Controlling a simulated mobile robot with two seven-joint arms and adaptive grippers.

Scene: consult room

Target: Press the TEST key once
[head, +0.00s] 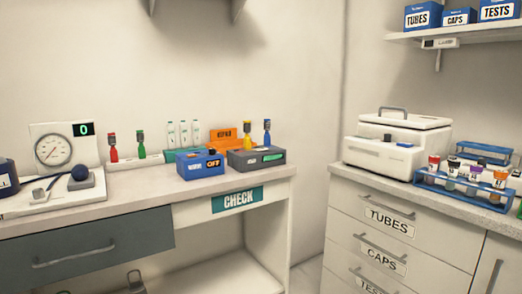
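I cannot read a key marked TEST on any device. A blue box (200,163) with a small dark display stands on the left bench, with dark parts on its top. Beside it is a grey box (256,159) with a lit green display. A white dial gauge (63,147) with a green "0" display stands at the far left of the bench. A small grey part at the bottom edge looks like the tip of my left gripper (135,282), well below the bench top; its opening is unclear. My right gripper is not in view.
A white lidded machine (396,140) and a blue rack (463,188) of capped tubes stand on the right counter (350,174). Red and green droppers (127,147) and an orange block (223,138) stand on the left bench. A CHECK label (237,199) marks its front.

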